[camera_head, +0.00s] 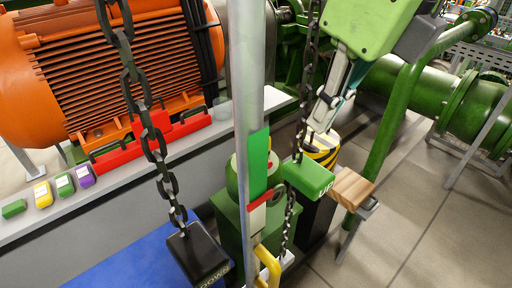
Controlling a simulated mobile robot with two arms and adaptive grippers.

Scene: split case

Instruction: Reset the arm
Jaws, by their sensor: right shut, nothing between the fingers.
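My right gripper (319,122) hangs down from the upper right, its arm coming in from the top. Its fingers are shut and empty. They are above the green block (312,178) marked UP, which hangs on a dark chain, and look apart from it. A black block (198,256) marked DOWN hangs on a second chain at the lower left. My left gripper is not in view.
A grey vertical post (246,80) with a green band stands left of my right gripper. A wooden block (352,188), a yellow-black striped part (322,150) and a green pipe (390,120) are close by. An orange motor (110,70) stands left. Floor is clear at lower right.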

